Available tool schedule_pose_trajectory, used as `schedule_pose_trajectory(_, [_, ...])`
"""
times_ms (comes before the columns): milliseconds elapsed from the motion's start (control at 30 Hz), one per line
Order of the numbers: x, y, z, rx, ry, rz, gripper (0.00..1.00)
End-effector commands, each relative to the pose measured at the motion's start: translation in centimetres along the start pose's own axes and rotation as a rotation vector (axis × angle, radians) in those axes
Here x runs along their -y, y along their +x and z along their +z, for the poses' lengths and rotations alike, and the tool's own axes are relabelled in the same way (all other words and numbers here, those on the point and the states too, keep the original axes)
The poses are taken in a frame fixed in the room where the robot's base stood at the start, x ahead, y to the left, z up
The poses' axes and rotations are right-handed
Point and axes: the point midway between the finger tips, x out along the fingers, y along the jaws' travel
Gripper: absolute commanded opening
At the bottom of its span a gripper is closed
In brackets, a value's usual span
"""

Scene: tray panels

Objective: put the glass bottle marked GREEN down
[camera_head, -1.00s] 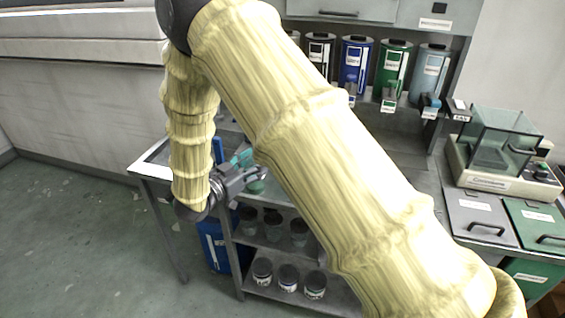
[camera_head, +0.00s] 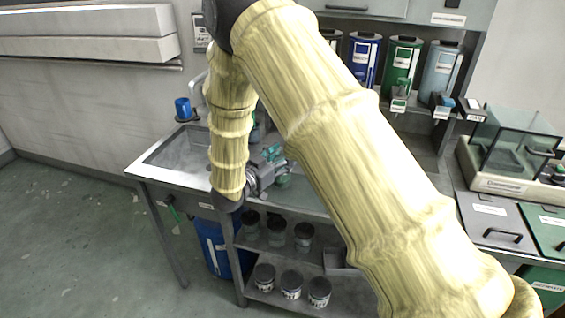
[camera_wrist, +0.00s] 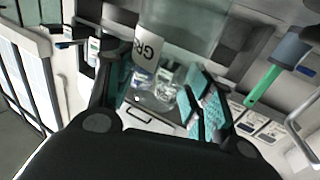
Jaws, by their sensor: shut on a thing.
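My gripper (camera_head: 268,168) is in the middle of the head view, partly beside my own arm, over the steel bench. Its teal-padded fingers are also in the wrist view (camera_wrist: 165,88), shut on a clear glass bottle (camera_wrist: 190,30). In the head view a small pale green part of the bottle (camera_head: 284,181) shows below the fingers. I cannot tell how far its base is from the bench.
Cans (camera_head: 291,284) fill the shelves below. Coloured dispensers (camera_head: 402,65) stand at the back. A glass-boxed balance (camera_head: 510,150) and lidded bins (camera_head: 492,222) are at right. My arm hides much of the bench.

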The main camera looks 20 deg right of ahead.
Motion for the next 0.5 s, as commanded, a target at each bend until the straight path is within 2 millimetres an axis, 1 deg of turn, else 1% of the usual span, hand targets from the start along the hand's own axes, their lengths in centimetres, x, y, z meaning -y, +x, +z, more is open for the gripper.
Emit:
schedule_pose_trajectory(33, [0.07, 0.02, 0.79, -0.002, 0.002, 0.0, 0.0])
schedule_pose_trajectory(100, [0.09, 0.01, 1.04, -0.003, 0.002, -0.001, 0.0])
schedule_pose_trajectory(367, [0.1, 0.0, 0.95, -0.003, 0.003, 0.0, 0.0])
schedule_pose_trajectory(500, [0.09, 0.0, 1.29, -0.003, 0.002, 0.0, 0.0])
